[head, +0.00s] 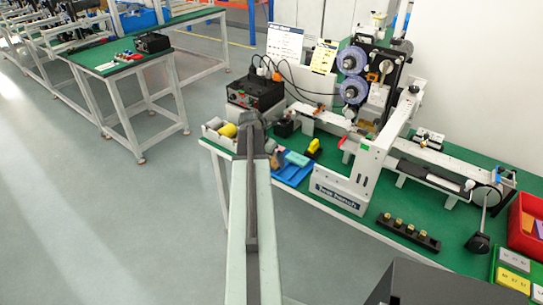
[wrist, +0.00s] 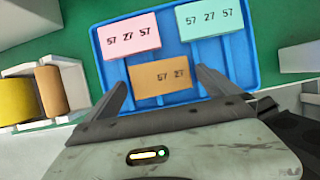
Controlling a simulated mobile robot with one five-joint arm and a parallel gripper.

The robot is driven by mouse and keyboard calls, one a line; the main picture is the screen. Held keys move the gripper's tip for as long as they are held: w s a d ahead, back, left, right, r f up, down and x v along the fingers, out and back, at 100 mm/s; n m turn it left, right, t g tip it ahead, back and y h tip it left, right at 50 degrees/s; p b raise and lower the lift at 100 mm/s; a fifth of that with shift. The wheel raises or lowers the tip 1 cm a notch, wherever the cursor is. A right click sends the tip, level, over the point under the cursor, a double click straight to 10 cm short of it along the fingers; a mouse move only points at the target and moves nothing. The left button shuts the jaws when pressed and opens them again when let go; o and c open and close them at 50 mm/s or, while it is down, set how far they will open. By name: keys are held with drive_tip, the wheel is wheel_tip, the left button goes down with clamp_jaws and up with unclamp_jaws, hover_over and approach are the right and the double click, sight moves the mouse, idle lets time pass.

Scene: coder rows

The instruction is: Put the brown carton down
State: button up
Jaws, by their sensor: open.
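The brown carton (wrist: 160,87), with printed digits, lies in the blue tray (wrist: 262,75) at its near edge in the wrist view. My gripper (wrist: 161,79) is open, with one finger on each side of the carton. The left finger is a little apart from it; the right finger is close to its right end, and I cannot tell if they touch. In the head view the tray (head: 291,181) is on the green bench, right of my arm, which hides part of that area.
A pink carton (wrist: 130,35) and a teal carton (wrist: 210,20) lie in the tray beyond the brown one. A holder with yellow and brown rolls (wrist: 54,92) stands left of the tray. A white machine frame (head: 362,165) stands right of the tray.

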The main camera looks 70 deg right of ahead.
drive_tip(key=p+v, duration=1.1)
drive_tip(key=v, duration=0.1)
drive_tip(key=shift+r, duration=0.2)
